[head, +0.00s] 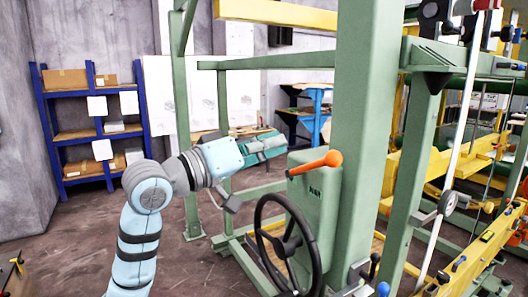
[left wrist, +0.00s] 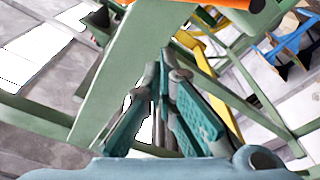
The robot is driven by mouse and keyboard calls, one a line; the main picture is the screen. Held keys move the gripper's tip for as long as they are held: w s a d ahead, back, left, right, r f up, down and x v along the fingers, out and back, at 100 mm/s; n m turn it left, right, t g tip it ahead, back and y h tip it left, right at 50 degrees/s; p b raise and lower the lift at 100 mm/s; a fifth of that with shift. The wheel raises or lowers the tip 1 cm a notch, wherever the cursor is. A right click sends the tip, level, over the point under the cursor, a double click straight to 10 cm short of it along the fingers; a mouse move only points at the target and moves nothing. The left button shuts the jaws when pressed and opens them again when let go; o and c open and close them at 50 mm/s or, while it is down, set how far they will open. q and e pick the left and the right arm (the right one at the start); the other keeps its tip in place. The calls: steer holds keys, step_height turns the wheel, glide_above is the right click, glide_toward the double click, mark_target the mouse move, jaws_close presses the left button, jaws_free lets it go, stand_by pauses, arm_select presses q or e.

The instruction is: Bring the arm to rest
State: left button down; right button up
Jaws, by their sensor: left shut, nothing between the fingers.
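My left arm (head: 138,235) rises from the bottom left and bends right at its elbow. My left gripper (head: 282,143) points right, in front of the green frame (head: 362,130). Its teal fingers are shut and empty, and they also show in the left wrist view (left wrist: 166,72). An orange lever (head: 318,163) on a green box (head: 316,205) is just right of and below the fingertips in the head view, with no contact that I can make out. My right gripper is in neither view.
A black handwheel (head: 312,242) stands in front of the green box, below the gripper. A yellow beam (head: 275,12) crosses above. A blue shelf (head: 76,135) with boxes stands at the back left. Open floor (head: 75,250) lies left of my arm.

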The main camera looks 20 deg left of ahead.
arm_select(q)
steer(key=shift+v, duration=1.1)
steer(key=shift+w, duration=0.15)
steer(key=shift+r, duration=0.1)
